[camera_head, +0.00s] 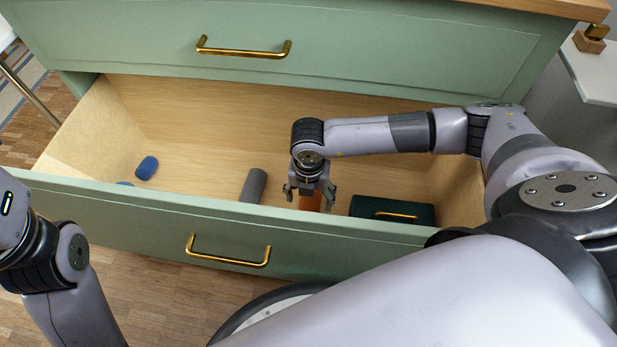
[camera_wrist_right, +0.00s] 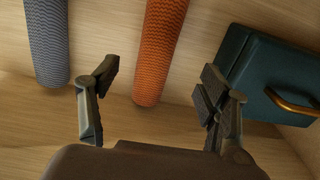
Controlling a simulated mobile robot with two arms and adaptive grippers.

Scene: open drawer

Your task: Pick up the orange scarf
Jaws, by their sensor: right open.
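The orange scarf (camera_head: 311,201) is a rolled cylinder lying in the open green drawer. In the head view it shows only in part, below my right gripper (camera_head: 310,194) and behind the drawer front. In the right wrist view the orange scarf (camera_wrist_right: 158,55) runs from the top edge down to between the fingers of my right gripper (camera_wrist_right: 155,92). These fingers are open, spread to either side of its near end, with nothing held between them. My left arm shows at the left edge of the head view, but its gripper is out of view.
A grey roll (camera_head: 254,186) lies left of the scarf. A dark teal box (camera_head: 365,207) with a brass handle lies close on the right. Blue items (camera_head: 147,167) lie at the drawer's left. The green drawer front (camera_head: 150,215) rises before them. The drawer's back left floor is clear.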

